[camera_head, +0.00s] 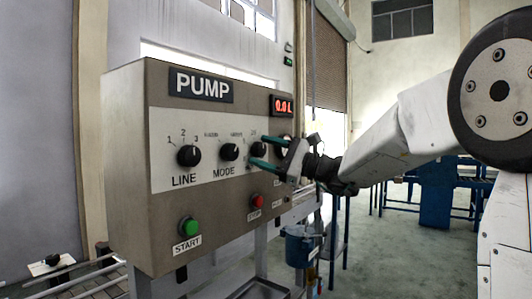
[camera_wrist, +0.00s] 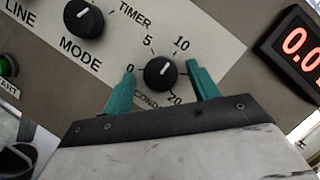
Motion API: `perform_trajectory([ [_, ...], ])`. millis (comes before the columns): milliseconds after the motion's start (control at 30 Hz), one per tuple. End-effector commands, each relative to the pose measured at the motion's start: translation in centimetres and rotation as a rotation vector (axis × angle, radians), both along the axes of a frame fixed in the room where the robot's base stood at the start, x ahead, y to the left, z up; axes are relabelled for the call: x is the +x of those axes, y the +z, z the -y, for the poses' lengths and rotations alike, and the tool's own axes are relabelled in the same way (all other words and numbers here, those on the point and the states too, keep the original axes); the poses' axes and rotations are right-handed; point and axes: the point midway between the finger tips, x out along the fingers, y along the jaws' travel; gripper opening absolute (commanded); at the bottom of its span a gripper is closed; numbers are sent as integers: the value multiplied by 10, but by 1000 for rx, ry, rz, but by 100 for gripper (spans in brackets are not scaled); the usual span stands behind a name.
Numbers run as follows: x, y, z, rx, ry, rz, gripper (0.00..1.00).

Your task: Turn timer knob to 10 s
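The timer knob (camera_wrist: 160,73) is black and round, on the pump panel's pale plate. In the wrist view its scale shows 0 at left, 5 and 10 above, and 20 below. A light pointer mark seems to lie near its top edge, but I cannot tell its exact setting. My gripper (camera_wrist: 160,78) is open, with one green finger on each side of the knob and gaps visible between. In the head view the timer knob (camera_head: 257,149) shows between the green fingers of my gripper (camera_head: 255,151).
The pump panel (camera_head: 128,190) also has a LINE knob (camera_head: 189,155), a MODE knob (camera_head: 229,152), a green START button (camera_head: 189,227) and a red button (camera_head: 257,201). A red display (camera_head: 283,105) reads about 0.0 L, close right of the timer knob. A blue container (camera_head: 300,246) stands below right.

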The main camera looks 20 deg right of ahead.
Motion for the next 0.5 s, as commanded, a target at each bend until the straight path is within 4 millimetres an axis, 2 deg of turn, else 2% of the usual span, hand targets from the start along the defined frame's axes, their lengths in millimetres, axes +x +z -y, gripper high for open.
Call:
perform_trajectory([
  [267, -1, 0, 2, 0, -1, 1, 59],
  [500, -21, -9, 29, 0, -5, 1, 59],
])
